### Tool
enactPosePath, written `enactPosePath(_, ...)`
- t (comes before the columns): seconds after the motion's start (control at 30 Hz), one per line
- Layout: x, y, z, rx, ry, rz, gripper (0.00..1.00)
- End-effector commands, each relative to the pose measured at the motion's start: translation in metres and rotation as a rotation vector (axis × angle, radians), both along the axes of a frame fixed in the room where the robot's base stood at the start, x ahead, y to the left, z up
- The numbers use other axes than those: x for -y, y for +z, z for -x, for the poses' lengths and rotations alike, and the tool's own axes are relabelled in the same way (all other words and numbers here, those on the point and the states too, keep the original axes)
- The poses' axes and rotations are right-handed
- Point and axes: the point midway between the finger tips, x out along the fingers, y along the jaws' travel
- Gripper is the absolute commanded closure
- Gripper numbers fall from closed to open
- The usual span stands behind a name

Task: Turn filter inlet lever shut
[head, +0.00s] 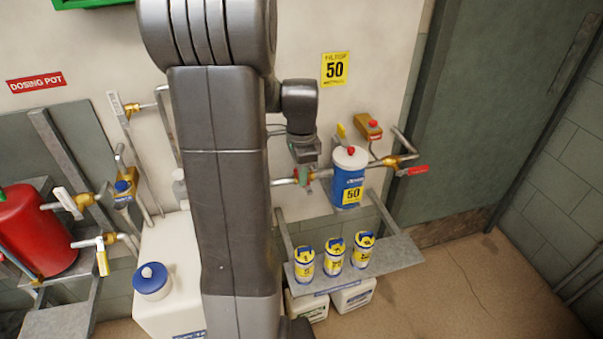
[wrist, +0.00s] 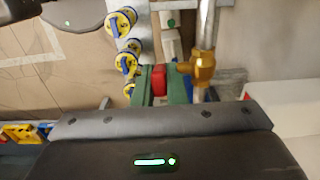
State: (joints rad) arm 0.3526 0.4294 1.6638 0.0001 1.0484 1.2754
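The blue filter housing (head: 347,188) with a white cap and a yellow "50" label stands on the wall pipe. My gripper (head: 303,178) is at the pipe just left of it, by a brass valve. In the wrist view, my gripper's green fingers (wrist: 164,90) lie close on both sides of a red lever (wrist: 158,81), with no clear gap. The brass valve body (wrist: 203,68) is just right of them on a grey pipe. In the head view, this lever is mostly hidden by my gripper. Another red lever (head: 418,170) sits on the brass valve right of the housing.
A metal shelf (head: 401,249) below holds several yellow-and-blue cartridges (head: 334,253). A red dosing pot (head: 44,232) and other valves stand left. Floor is clear at the right.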

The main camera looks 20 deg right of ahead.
Motion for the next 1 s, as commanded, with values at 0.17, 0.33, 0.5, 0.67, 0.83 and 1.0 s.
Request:
enactPosePath(0.17, 0.0, 0.0, 0.0, 0.0, 0.0, 0.0, 1.0)
enactPosePath(0.33, 0.004, 0.004, 0.001, -0.003, -0.004, -0.041, 1.0)
enactPosePath(0.5, 0.015, 0.009, 0.001, 0.004, -0.01, -0.17, 1.0)
enactPosePath(0.67, 0.023, 0.007, 0.002, 0.012, -0.007, -0.296, 1.0)
enactPosePath(0.83, 0.027, 0.005, 0.002, 0.019, -0.003, -0.367, 1.0)
enactPosePath(1.0, 0.028, 0.003, 0.001, 0.022, 0.0, -0.378, 1.0)
